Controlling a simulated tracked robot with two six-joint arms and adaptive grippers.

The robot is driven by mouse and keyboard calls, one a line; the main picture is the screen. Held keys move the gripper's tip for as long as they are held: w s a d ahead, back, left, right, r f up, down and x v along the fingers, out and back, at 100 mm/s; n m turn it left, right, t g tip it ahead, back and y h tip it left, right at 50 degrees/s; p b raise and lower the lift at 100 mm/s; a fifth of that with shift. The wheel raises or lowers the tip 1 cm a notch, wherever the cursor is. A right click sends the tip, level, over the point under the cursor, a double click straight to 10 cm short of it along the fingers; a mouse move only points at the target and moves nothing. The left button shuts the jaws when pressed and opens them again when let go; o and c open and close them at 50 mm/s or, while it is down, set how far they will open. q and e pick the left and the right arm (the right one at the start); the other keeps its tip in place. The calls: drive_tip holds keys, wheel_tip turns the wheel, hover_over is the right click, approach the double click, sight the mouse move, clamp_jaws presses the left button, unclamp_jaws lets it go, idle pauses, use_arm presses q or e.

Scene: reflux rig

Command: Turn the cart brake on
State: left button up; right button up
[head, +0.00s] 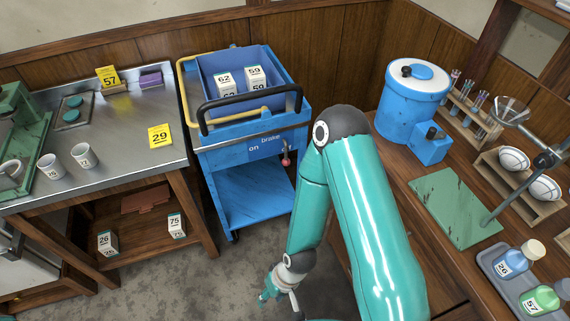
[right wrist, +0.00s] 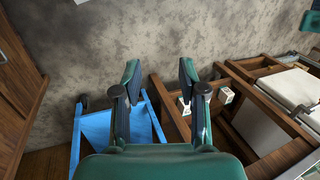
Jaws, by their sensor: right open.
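The blue cart (head: 245,190) stands between the metal-topped table and the wooden bench. Its front panel carries the words "brake" and "on" (head: 262,143). The brake lever (head: 286,158), with a red knob, hangs down at the right of this panel, to the right of the word "on". My right gripper (head: 270,296) is low over the floor, in front of the cart and apart from the lever. In the right wrist view its two fingers (right wrist: 160,75) are spread with nothing between them. Part of the cart (right wrist: 92,135) shows there at lower left. My left gripper is not seen.
A black handle (head: 250,92) crosses the cart above the panel. The cart's top bin (head: 262,62) holds numbered boxes. The metal-topped table (head: 125,125) stands left, the wooden bench (head: 400,185) with a blue drum (head: 405,100) right. Grey floor (head: 190,275) is open in front.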

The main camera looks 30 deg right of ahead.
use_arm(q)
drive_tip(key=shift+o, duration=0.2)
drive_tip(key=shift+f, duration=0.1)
use_arm(e)
drive_tip(key=shift+o, duration=1.5)
drive_tip(key=w+d+f+t+h+b, duration=0.1)
drive_tip(key=w+d+f+t+b, duration=0.2)
drive_tip(key=w+f+b, duration=0.2)
drive_tip(key=w+b, duration=0.2)
drive_tip(key=b, duration=0.1)
drive_tip(key=shift+w+d+t, duration=0.2)
drive_tip(key=shift+d+t, duration=0.05)
drive_tip(key=shift+t, duration=0.05)
drive_tip(key=m+t+h+b, duration=0.3)
drive_tip(key=t+h+b, duration=0.85)
drive_tip(key=b, duration=1.25)
approach(287, 165)
drive_tip(key=shift+n+t+y, duration=0.3)
drive_tip(key=shift+t+y, duration=0.05)
drive_tip(key=shift+y, duration=0.1)
drive_tip(key=x, duration=0.7)
drive_tip(key=b+x, duration=0.1)
drive_tip(key=x, duration=0.2)
drive_tip(key=shift+w+d+f, duration=0.15)
drive_tip(key=shift+d+f, duration=0.15)
drive_tip(key=shift+d, duration=0.1)
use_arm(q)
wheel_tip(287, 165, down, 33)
